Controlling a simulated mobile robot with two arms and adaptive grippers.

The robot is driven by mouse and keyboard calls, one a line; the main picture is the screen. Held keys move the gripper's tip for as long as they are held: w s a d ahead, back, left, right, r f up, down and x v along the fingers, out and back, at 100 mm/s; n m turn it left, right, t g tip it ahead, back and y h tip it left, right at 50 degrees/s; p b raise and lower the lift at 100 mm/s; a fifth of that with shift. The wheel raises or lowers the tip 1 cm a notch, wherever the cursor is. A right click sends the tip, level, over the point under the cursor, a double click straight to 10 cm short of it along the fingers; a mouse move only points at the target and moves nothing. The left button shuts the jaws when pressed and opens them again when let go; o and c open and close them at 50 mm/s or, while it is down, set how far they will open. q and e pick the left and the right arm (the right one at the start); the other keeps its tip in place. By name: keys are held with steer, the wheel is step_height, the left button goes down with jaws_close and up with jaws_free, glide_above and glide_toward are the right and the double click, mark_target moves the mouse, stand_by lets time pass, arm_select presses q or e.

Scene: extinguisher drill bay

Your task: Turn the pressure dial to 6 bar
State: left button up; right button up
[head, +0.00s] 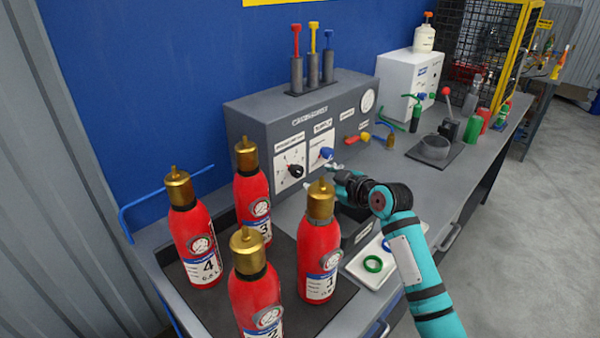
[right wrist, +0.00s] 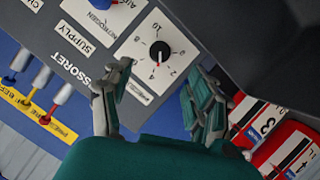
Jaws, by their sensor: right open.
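The pressure dial is a black knob (head: 296,171) on a white scale plate, at the lower left of the grey console's (head: 262,132) front. In the right wrist view the knob (right wrist: 159,51) shows closer, with a white pointer mark directed downward in the picture. The small scale numbers are hard to match to the pointer. My right gripper (head: 336,176) is just right of the dial in the head view. Its fingers (right wrist: 156,98) are open and spread, with nothing between them, and apart from the knob. My left gripper is not in view.
Several red extinguishers with brass tops, one of them at the front (head: 320,250), stand on a dark mat left of and below my right arm. A blue knob (head: 327,153) sits right of the dial. A white tray (head: 362,283) holds a green ring (head: 373,264).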

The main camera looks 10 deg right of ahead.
mark_target(300, 173)
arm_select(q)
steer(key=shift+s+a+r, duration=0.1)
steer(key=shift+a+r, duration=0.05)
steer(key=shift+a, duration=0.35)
arm_select(e)
steer(key=x, duration=1)
steer(key=shift+w+a, duration=0.15)
steer(key=shift+w, duration=0.1)
steer(key=c, duration=1.1)
steer(key=shift+c, duration=0.2)
steer(key=shift+f, duration=0.1)
steer(key=m+g+y+b, duration=0.1)
steer(key=m, duration=0.1)
steer(key=m+y+b, duration=0.1)
steer(key=m+b, duration=0.1)
steer(key=shift+f+m+g+y, duration=0.1)
steer(key=shift+m+g+y, duration=0.2)
steer(key=shift+g, duration=0.1)
steer(key=m+g+y+b, duration=0.1)
steer(key=m+b, duration=0.1)
steer(key=shift+b, duration=0.35)
arm_select(q)
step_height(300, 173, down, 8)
steer(key=b, duration=0.2)
arm_select(e)
steer(key=shift+m+y, duration=1)
steer(key=shift+m, duration=0.3)
